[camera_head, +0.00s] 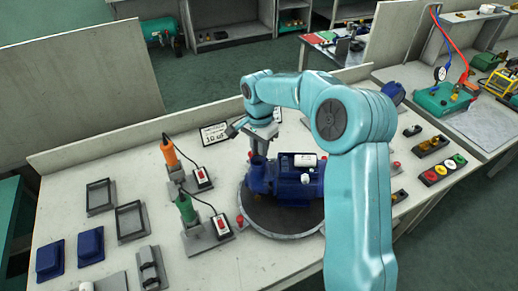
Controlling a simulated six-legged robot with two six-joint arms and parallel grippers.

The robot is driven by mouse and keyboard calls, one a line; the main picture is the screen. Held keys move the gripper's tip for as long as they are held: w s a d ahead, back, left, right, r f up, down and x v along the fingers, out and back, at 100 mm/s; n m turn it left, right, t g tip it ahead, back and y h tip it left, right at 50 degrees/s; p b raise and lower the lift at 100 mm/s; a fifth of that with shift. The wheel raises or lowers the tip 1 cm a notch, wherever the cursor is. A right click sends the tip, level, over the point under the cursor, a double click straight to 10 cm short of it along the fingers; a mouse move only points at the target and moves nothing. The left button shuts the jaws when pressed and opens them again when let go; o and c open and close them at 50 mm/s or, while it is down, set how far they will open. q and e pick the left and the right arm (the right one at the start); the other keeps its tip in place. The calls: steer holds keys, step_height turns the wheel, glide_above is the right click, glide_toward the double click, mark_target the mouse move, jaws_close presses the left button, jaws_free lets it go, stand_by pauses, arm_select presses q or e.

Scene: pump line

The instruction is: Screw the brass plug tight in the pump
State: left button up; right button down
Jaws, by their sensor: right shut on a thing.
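The blue pump (262,177) lies on a round dark turntable (268,222) in the middle of the bench. Its motor body, with a white cap on top, points right. My right arm reaches over from the right, and my right gripper (258,151) points down at the top of the pump's left end. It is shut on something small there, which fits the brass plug. The plug itself is hidden by the fingers, so I cannot see how deep it sits. My left gripper is not in view.
An orange-handled tool (169,152) and a green-handled tool (185,208) stand left of the turntable, beside red-switch boxes. Black trays (131,221) and blue blocks (90,246) lie further left. A button box (443,170) is at right. A low wall edges the back.

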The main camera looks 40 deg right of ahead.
steer(key=shift+a+f+m, duration=0.1)
steer(key=shift+f+m, duration=0.1)
steer(key=shift+m, duration=0.4)
steer(key=c, duration=1.1)
jaws_free()
steer(key=shift+r, duration=0.1)
steer(key=shift+a, duration=0.1)
steer(key=shift+r+n, duration=0.1)
steer(key=shift+n, duration=0.3)
steer(key=shift+w+n+p, duration=0.15)
steer(key=shift+n+p, duration=0.3)
steer(key=shift+n, duration=0.15)
steer(key=shift+w+a+n, duration=0.15)
steer(key=shift+n, duration=0.65)
